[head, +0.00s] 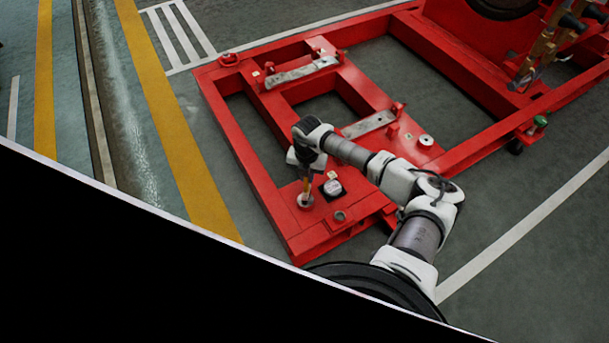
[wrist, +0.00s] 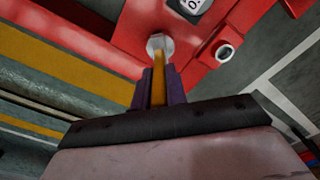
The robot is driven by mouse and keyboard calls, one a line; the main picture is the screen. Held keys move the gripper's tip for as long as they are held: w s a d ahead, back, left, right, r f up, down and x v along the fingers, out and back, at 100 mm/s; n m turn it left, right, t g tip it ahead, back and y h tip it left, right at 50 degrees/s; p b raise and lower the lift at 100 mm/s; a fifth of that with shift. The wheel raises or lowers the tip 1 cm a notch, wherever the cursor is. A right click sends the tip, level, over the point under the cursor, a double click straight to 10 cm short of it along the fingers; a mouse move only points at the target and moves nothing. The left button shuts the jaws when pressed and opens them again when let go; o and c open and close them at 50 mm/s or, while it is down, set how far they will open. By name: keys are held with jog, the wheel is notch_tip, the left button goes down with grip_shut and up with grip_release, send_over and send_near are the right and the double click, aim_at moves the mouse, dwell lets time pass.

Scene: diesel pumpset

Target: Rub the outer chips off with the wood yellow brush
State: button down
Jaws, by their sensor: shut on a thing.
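The yellow brush (head: 305,187) is held by my gripper (head: 305,178), pointing down over the near left corner of the red frame. In the wrist view my gripper (wrist: 156,88) has its dark purple fingers closed on the brush's yellow handle (wrist: 159,72). The brush's far end meets a pale round metal piece (wrist: 159,43) on the red surface; it also shows in the head view (head: 306,201). I cannot tell whether brush and metal piece touch. No separate chips can be made out at this size.
A dark square item with a white round face (head: 333,187) lies close to the brush. A metal ring (head: 340,216) sits nearby on the red frame (head: 300,245). Grey bars (head: 368,125) and red posts stand farther back. The frame has open gaps showing the floor.

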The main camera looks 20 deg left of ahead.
jog(key=shift+w+d, duration=0.3)
jog(key=shift+w, duration=0.05)
notch_tip(320, 180, up, 8)
jog(key=p, duration=0.7)
jog(key=shift+r+p, duration=0.1)
jog(key=shift+p, duration=0.3)
jog(key=w+d+b, duration=0.3)
jog(key=w+d, duration=0.4)
jog(key=w, duration=0.2)
jog(key=shift+w+d+b, duration=0.2)
jog(key=shift+w+b, duration=0.05)
jog(key=shift+b, duration=0.05)
